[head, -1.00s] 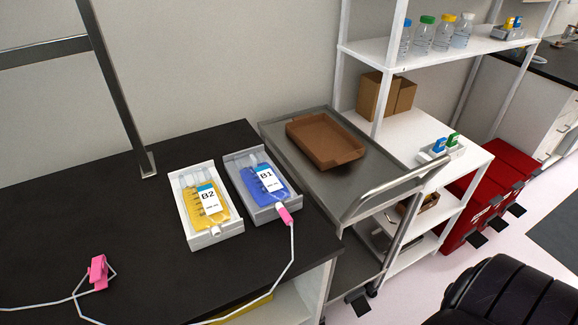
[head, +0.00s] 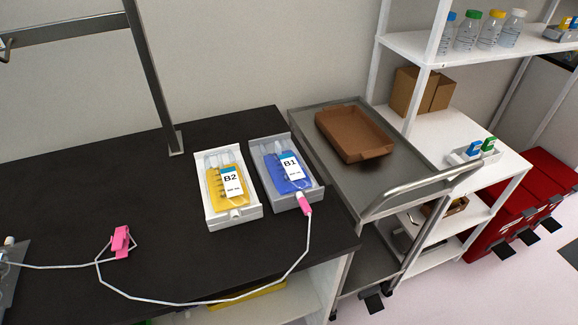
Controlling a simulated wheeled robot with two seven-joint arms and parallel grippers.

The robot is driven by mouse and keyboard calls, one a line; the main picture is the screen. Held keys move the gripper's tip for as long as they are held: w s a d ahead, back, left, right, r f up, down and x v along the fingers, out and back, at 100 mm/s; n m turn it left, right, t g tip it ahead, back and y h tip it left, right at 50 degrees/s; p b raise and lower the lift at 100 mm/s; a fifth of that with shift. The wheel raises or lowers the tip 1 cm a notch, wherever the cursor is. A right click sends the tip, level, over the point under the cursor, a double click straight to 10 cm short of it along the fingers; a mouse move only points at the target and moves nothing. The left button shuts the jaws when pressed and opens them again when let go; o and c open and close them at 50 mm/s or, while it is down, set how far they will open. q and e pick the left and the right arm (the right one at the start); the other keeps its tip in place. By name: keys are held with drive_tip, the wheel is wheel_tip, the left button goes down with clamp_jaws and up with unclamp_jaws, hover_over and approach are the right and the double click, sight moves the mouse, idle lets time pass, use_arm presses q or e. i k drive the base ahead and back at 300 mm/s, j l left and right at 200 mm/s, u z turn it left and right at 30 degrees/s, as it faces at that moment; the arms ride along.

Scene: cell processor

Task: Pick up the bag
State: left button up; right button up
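Two bags lie in trays on the black bench. The yellow bag labelled B2 (head: 222,184) lies in a white tray (head: 246,217). The blue bag labelled B1 (head: 283,172) lies in a grey tray (head: 258,155) to its right. A pink connector (head: 304,203) sits at the front end of the blue bag. A white tube (head: 306,245) runs from it in a loop over the bench to the left, passing a pink clamp (head: 121,242). Neither of my grippers is in view.
The black bench (head: 60,200) is mostly clear at the left. A metal post (head: 152,80) stands at its back. A steel cart (head: 340,185) with a brown tray (head: 354,134) stands to the right, beside a white shelf (head: 470,123). A partly cut-off device (head: 10,270) sits at the left edge.

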sight(287, 172)
drive_tip(key=k+j, duration=0.3)
drive_tip(key=j, duration=0.15)
drive_tip(key=k+j, duration=0.3)
drive_tip(key=j, duration=0.15)
